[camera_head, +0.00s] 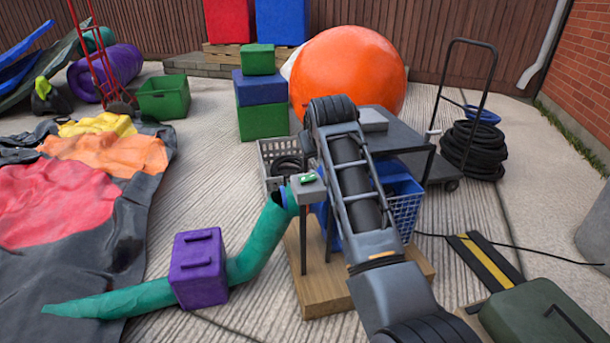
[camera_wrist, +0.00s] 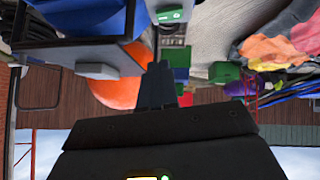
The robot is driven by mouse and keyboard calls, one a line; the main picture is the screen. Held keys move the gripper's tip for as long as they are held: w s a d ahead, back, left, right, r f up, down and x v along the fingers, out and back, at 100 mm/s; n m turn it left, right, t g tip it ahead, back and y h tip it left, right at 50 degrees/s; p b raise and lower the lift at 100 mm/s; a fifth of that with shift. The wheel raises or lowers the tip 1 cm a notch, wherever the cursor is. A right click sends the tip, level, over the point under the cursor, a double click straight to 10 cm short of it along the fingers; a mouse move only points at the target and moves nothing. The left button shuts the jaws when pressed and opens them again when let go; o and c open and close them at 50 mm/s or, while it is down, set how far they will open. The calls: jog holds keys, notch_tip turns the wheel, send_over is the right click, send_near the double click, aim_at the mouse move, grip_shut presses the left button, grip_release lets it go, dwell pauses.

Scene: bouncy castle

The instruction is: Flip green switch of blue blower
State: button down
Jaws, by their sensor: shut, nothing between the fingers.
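The green switch (camera_head: 307,178) sits on a small grey box on a post, at the end of the teal tube. In the upside-down wrist view the green switch (camera_wrist: 170,15) is near the top edge. The blue blower (camera_head: 328,222) stands low beside the post, partly hidden by my arm. A blue body, likely the blower, shows in the wrist view (camera_wrist: 95,15) at upper left. My gripper (camera_wrist: 158,68) is shut and empty, with its tips apart from the switch in the picture. My arm hides the gripper in the head view.
A dark table (camera_head: 400,132) with a grey box on it stands just right of the switch. A purple weight (camera_head: 198,268) sits against the teal tube (camera_head: 258,250). A large orange ball (camera_head: 347,72) is behind.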

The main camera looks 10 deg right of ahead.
dwell(0.3)
jog(key=b, duration=0.4)
send_near(314, 174)
jog(key=w, duration=0.2)
jog(key=shift+w+d, duration=0.15)
jog(key=shift+w, duration=0.25)
jog(key=f+b, duration=0.2)
jog(key=f, duration=0.1)
jog(key=shift+w+d+f, duration=0.1)
jog(key=shift+w+d, duration=0.1)
jog(key=shift+d, duration=0.05)
jog(key=shift+d+f, duration=0.15)
jog(key=shift+f, duration=0.3)
